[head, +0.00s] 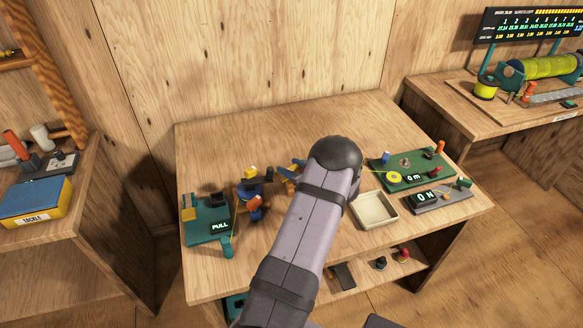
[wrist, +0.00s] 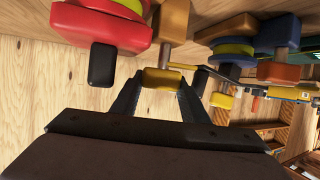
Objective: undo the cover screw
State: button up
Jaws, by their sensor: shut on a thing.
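In the wrist view my gripper (wrist: 160,92) has its two dark fingers on either side of a small yellow block-shaped knob (wrist: 162,78), shut on it. The knob sits at the end of an orange-brown post (wrist: 174,22). I take it for the cover screw, though no thread or slot shows. A red round part with a black knob (wrist: 103,64) is just left of it. To the right are a dark spool with a yellow-green band (wrist: 232,48) and a yellow piece (wrist: 221,100). In the head view my arm hides the gripper.
In the head view a green PULL board (head: 208,222) stands at the left of the table. The table's back is clear.

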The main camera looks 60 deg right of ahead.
jog(key=shift+r+n+y, duration=0.1)
jog(key=shift+n+y, duration=0.2)
jog(key=o, duration=0.8)
jog(key=shift+c, duration=0.2)
jog(key=shift+s+a+r+b, duration=0.15)
jog(key=shift+s+b, duration=0.15)
jog(key=shift+s, duration=0.2)
jog(key=b+v, duration=0.1)
jog(key=v, duration=0.5)
jog(key=shift+b, duration=0.3)
jog(key=shift+c, duration=0.2)
